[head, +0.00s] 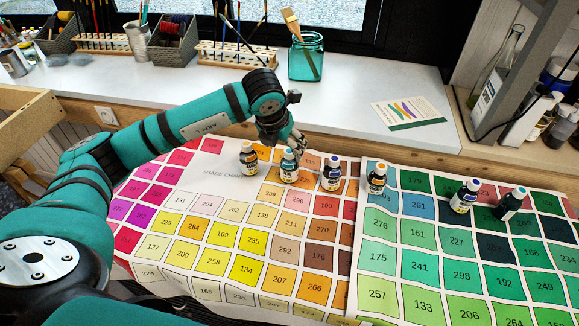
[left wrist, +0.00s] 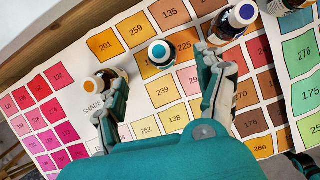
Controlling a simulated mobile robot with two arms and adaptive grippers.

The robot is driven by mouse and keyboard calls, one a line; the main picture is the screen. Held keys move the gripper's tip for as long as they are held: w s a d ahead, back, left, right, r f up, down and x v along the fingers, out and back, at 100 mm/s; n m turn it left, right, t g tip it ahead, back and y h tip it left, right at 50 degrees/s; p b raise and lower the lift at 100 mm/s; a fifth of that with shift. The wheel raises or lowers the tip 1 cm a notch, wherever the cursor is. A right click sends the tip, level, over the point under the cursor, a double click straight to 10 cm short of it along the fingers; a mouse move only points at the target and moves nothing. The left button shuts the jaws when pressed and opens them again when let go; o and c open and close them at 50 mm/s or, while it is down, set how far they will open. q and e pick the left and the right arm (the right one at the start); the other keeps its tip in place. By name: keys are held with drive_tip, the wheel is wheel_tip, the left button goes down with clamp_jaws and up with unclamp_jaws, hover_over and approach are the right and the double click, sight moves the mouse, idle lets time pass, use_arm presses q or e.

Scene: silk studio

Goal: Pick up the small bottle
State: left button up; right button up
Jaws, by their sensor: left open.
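Several small bottles stand upright in a loose row on the colour charts. From the left in the head view they are an orange-capped bottle (head: 248,160), a teal-capped bottle (head: 289,168), a purple-capped bottle (head: 332,172), another orange-capped bottle (head: 377,180), a blue-capped bottle (head: 464,196) and a dark teal-capped bottle (head: 510,204). My left gripper (head: 298,143) is beside and above the teal-capped bottle. In the left wrist view the left gripper (left wrist: 158,88) is open and empty. The teal cap (left wrist: 158,52) shows ahead, between its spread fingers. The left orange-capped bottle (left wrist: 103,82) is beside one finger, the purple-capped bottle (left wrist: 233,21) beyond the other.
The colour charts (head: 190,260) cover the table. Behind, a white counter (head: 345,100) holds a teal glass jar (head: 306,57) with a brush, a card (head: 408,112) and brush racks (head: 232,52). A shelf with bottles (head: 545,110) stands at the right.

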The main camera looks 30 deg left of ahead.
sight(288, 153)
use_arm(q)
drive_tip(key=x, duration=0.3)
drive_tip(key=shift+w+p+x, duration=0.15)
drive_tip(key=shift+p+x, duration=0.3)
drive_tip(key=shift+x, duration=0.9)
drive_tip(key=shift+w+p+x, duration=0.1)
drive_tip(key=shift+p+x, duration=0.3)
drive_tip(key=shift+x, duration=0.95)
drive_tip(key=shift+d+r, duration=0.1)
drive_tip(key=shift+r, duration=0.05)
clamp_jaws()
